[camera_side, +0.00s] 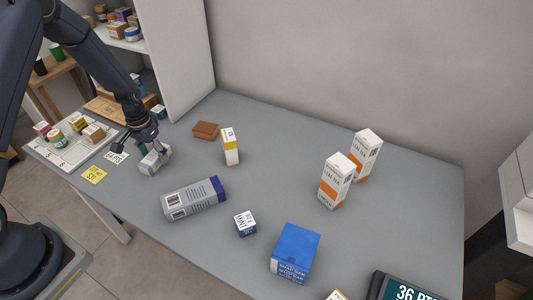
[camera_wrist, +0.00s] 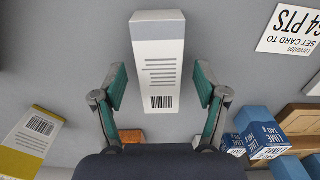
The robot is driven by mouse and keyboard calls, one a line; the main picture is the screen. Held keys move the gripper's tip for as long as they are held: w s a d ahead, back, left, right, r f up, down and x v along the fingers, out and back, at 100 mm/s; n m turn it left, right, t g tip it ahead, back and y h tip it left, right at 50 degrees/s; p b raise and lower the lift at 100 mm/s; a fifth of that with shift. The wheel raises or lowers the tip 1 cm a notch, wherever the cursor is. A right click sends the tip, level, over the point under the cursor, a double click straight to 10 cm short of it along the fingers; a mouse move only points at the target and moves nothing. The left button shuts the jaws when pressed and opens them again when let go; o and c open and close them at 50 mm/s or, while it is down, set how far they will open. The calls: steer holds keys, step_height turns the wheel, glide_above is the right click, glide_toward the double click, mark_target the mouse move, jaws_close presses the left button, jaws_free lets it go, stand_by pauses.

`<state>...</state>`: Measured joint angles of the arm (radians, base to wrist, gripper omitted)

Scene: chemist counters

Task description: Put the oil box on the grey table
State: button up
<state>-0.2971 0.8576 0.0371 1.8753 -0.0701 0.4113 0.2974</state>
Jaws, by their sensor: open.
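A white box with a grey end (camera_wrist: 157,52), fine print and a barcode is between the fingers of my gripper (camera_wrist: 160,85) in the wrist view. No oil name is readable on it, so I cannot tell whether it is the oil box. In the side view the box (camera_side: 155,161) is on the grey table (camera_side: 280,170) near its left end. My gripper (camera_side: 143,144) is over it there. The fingers are open, one on each side of the box, with visible gaps in the wrist view.
A points card (camera_side: 117,157) and yellow card (camera_side: 94,175) lie nearby.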

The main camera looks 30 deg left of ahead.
steer(key=shift+f, duration=0.5)
